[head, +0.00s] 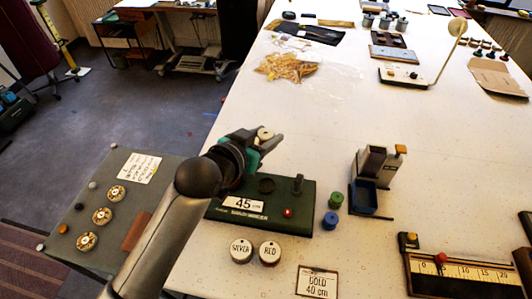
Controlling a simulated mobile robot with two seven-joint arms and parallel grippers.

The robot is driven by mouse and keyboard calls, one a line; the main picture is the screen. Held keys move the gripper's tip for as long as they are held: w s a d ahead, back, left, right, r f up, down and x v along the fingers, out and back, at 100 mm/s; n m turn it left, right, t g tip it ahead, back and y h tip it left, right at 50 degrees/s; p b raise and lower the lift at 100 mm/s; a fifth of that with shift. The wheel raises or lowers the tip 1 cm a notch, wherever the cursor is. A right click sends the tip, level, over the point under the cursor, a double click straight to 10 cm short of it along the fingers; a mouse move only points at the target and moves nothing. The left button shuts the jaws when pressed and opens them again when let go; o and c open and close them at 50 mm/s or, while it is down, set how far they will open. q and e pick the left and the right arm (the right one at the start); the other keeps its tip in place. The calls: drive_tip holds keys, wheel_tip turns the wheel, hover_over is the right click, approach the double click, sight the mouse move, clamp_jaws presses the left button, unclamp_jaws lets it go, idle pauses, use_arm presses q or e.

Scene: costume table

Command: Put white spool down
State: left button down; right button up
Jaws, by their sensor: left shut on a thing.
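My left gripper (258,146) is shut on the white spool (265,133), a small pale disc showing at its fingertips. Most of the spool is hidden by the dark fingers. The gripper is above the back left part of a green device (298,213) with a "45 cm" label, a dark round spot, a dark post and a red button. A gap to the surface below cannot be judged. A green spool (336,200) and a blue spool (330,221) stand on the table just right of the device. My right gripper is not in view.
A grey dispenser with a blue bin (364,197) stands right of the spools. Lidded tins marked SILVER (241,251) and RED (269,253) and a "GOLD 40 cm" card (317,282) lie in front. A ruler board (462,275) is at right. The white table (300,120) is clear behind the device.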

sight(263, 132)
use_arm(q)
wheel_tip(263, 132, up, 3)
drive_tip(key=shift+r, duration=0.2)
drive_tip(key=shift+w+a+b, duration=0.15)
drive_tip(key=shift+a+b, duration=0.15)
drive_tip(key=shift+b, duration=0.1)
drive_tip(key=s+a+n+t+y+b, duration=0.1)
drive_tip(key=a+n+y+b, duration=0.5)
drive_tip(key=a+b, duration=0.9)
drive_tip(key=shift+s+f+t+y+b, duration=0.15)
drive_tip(key=shift+f+t+y+b, duration=0.4)
drive_tip(key=shift+b, duration=0.25)
drive_tip(key=shift+r, duration=0.1)
